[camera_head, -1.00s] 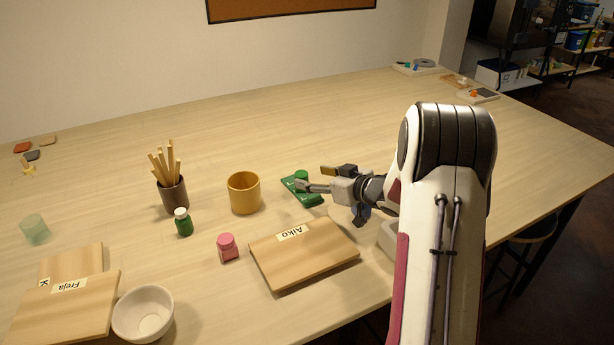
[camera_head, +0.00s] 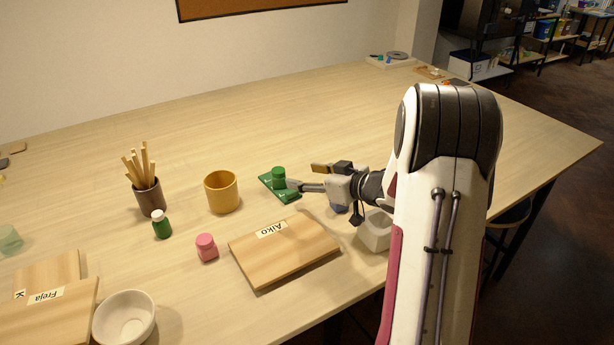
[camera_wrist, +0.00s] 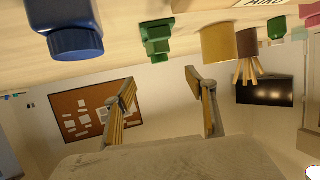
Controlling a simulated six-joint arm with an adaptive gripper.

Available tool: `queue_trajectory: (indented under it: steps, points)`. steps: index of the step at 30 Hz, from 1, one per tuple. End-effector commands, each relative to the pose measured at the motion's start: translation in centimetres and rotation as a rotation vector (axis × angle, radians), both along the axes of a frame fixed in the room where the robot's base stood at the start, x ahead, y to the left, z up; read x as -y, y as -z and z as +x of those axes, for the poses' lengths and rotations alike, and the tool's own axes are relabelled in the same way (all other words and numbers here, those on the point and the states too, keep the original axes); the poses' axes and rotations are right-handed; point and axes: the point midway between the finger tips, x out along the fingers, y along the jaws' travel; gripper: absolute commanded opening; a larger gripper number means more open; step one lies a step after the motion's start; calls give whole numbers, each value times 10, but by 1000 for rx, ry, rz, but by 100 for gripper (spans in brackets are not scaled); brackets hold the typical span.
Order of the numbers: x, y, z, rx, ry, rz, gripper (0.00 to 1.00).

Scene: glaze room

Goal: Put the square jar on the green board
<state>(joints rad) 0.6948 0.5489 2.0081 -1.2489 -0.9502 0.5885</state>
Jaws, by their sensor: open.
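The green board (camera_head: 288,197) lies flat on the table, with a green jar (camera_head: 279,174) standing on it. Both also show in the wrist view, where the green jar (camera_wrist: 157,47) is upside down in the picture. A blue jar with a squarish body (camera_wrist: 62,14) is close in the wrist view, at the upper left. In the head view, the bluish thing (camera_head: 339,208) under my gripper is mostly hidden. A pink jar with a squarish body (camera_head: 207,252) stands left of the Aiko board. My gripper (camera_head: 303,176) is open and empty, just right of the green jar; no contact is clear.
A yellow cup (camera_head: 221,196), a brown cup of sticks (camera_head: 149,199) and a green bottle (camera_head: 162,228) stand to the left. The wooden Aiko board (camera_head: 285,254) lies in front. A white pot (camera_head: 374,234) is partly behind my arm.

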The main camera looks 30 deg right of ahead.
Motion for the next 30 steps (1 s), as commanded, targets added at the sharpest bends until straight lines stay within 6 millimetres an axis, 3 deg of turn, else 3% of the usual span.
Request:
queue_trajectory:
  steps: [14, 23, 30]
  points:
    - [-1, -8, 2, -3, 18, -24, 56]
    - [-4, -45, 4, -22, 125, -131, 56]
    - [-10, -84, -9, -58, 244, -219, 56]
